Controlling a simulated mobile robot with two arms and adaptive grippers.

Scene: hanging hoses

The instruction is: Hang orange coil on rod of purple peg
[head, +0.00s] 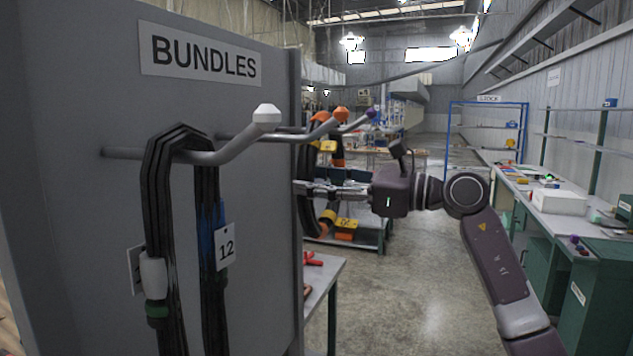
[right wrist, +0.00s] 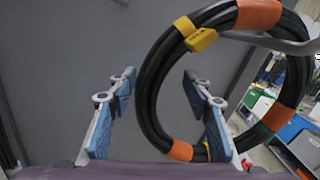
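The orange coil (right wrist: 152,95), a black hose loop with orange bands and a yellow tag, hangs from a grey rod (right wrist: 290,45) in the right wrist view. In the head view its orange-banded loop (head: 338,155) shows beyond the panel edge, partly hidden. The orange peg tip (head: 341,114) and purple peg tip (head: 372,113) stand close together there; I cannot tell for sure which rod bears the coil. My right gripper (head: 300,187) points left at the coil. In the right wrist view its fingers (right wrist: 160,80) are open, with the coil's left side between them.
A grey panel (head: 85,80) with a BUNDLES sign fills the left. A black hose bundle (head: 160,200) with tag 12 hangs on the white-tipped peg (head: 266,116) in front. A table (head: 325,275) stands below; benches (head: 590,222) line the right. The middle floor is clear.

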